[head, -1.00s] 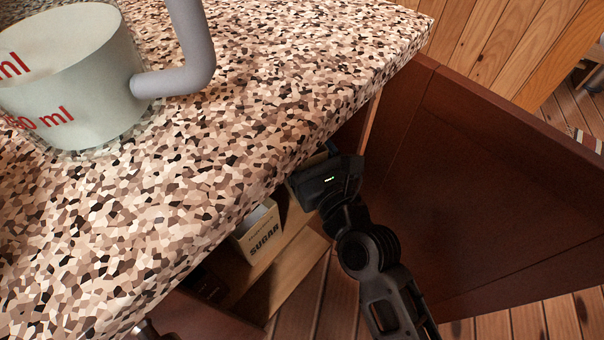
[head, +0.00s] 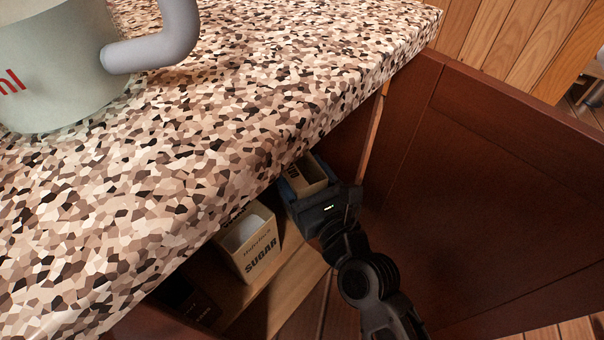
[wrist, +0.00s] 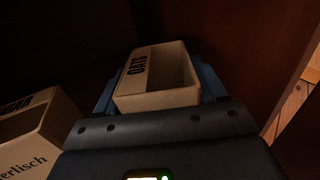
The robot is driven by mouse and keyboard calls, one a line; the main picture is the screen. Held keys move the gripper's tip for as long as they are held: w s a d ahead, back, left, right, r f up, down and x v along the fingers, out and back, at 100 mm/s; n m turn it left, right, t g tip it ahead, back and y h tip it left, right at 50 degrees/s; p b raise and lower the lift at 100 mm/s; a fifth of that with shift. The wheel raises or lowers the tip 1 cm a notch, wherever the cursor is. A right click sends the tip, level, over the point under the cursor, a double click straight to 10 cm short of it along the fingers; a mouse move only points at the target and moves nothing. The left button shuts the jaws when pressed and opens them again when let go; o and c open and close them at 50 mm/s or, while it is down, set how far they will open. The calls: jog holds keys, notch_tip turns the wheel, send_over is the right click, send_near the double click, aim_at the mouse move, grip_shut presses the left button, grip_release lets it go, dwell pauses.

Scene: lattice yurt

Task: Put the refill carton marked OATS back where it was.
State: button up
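The OATS carton (wrist: 158,80) is a small open-topped tan box, its name in dark letters on one side in the wrist view. My gripper (wrist: 157,72) has one blue finger along each side of it, with no clear gap, so it looks shut on the carton. In the head view the carton (head: 306,178) shows between the fingers of my gripper (head: 303,176), inside the open cabinet just under the counter edge. The carton looks roughly upright. Its underside is hidden, so I cannot tell whether it touches the shelf.
An open SUGAR carton (head: 248,240) stands on the wooden shelf (head: 285,292), left of my gripper. The speckled counter (head: 200,170) overhangs the cabinet and carries a big measuring cup (head: 60,70). The open reddish door (head: 500,190) stands close on the right. Dark items lie at the lower left.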

jog(key=o, duration=0.4)
jog(key=shift+o, duration=0.2)
jog(key=shift+r, duration=0.3)
jog(key=v, duration=1.2)
jog(key=shift+f, duration=0.15)
